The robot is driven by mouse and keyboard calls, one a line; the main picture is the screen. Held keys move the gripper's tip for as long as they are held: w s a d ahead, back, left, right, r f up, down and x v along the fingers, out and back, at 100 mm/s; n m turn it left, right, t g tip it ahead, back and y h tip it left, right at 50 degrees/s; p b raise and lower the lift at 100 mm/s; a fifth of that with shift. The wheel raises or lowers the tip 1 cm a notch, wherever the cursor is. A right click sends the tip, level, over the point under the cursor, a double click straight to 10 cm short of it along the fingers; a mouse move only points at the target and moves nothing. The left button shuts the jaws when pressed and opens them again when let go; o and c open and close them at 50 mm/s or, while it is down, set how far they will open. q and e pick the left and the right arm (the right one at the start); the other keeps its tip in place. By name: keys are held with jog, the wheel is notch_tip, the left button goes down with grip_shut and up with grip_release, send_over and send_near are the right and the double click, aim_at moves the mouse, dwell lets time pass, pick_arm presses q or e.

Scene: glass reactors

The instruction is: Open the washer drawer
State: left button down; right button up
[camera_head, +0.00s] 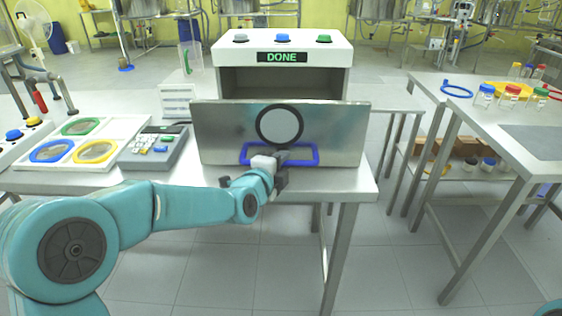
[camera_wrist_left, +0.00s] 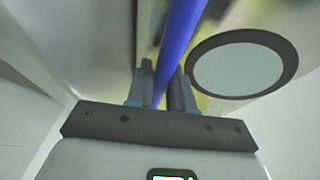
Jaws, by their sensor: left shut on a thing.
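The washer (camera_head: 280,48) is a white box with several coloured buttons on top and a display reading DONE. Its steel drawer front (camera_head: 222,134) has a round dark-rimmed window (camera_head: 280,126) and a blue handle (camera_head: 309,154). The drawer front stands forward of the washer body, and a dark opening (camera_head: 280,82) shows above and behind it. My left gripper (camera_head: 282,158) is at the handle. In the left wrist view its two fingers (camera_wrist_left: 161,88) are shut on the blue handle (camera_wrist_left: 182,40), beside the window (camera_wrist_left: 242,64). My right gripper is not in view.
The washer is on a steel table (camera_head: 200,181). To the left are a keypad device (camera_head: 155,147) and a white panel (camera_head: 110,132) with coloured rings. A second table (camera_head: 470,110) with several capped jars is at the right. The floor in front is clear.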

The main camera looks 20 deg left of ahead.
pick_arm(q)
jog(key=shift+s, duration=0.15)
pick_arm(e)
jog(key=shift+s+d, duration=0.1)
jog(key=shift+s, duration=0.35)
pick_arm(q)
jog(key=c, duration=1.1)
grip_release()
jog(key=v, duration=1.6)
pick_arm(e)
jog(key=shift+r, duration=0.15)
